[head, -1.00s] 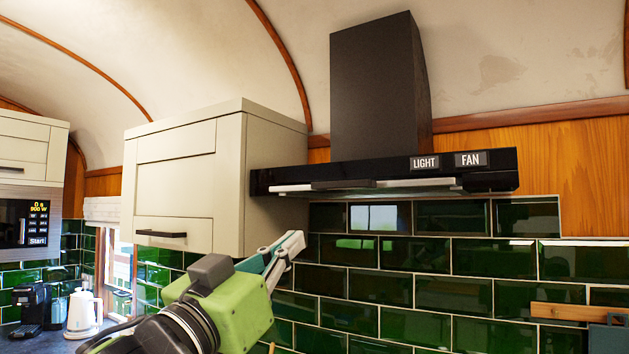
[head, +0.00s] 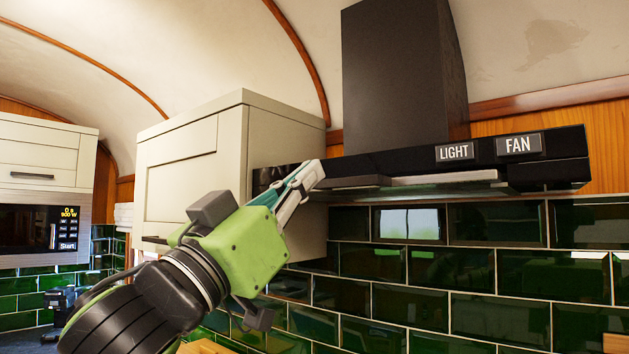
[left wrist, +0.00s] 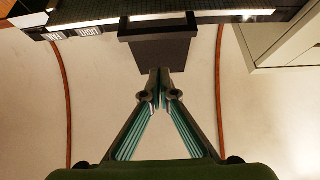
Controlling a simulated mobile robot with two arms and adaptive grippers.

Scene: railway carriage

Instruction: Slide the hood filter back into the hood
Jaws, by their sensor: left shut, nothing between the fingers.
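The black range hood (head: 405,163) hangs on the wall, with LIGHT and FAN labels at its right front. A dark flat piece (head: 355,182), seemingly the hood filter, shows low at the hood's front. In the left wrist view, where the hood appears upside down, a dark framed piece (left wrist: 157,32) juts past the front edge. My left gripper (head: 315,172) is shut and empty, its tips before the hood's left part in the head view. In the left wrist view its fingertips (left wrist: 160,90) meet below the framed piece; contact cannot be told. My right gripper is out of view.
A cream wall cabinet (head: 190,180) stands left of the hood, close behind my left arm. A microwave (head: 35,228) is farther left. Green tiles (head: 380,300) cover the wall below the hood. The space under the hood looks clear.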

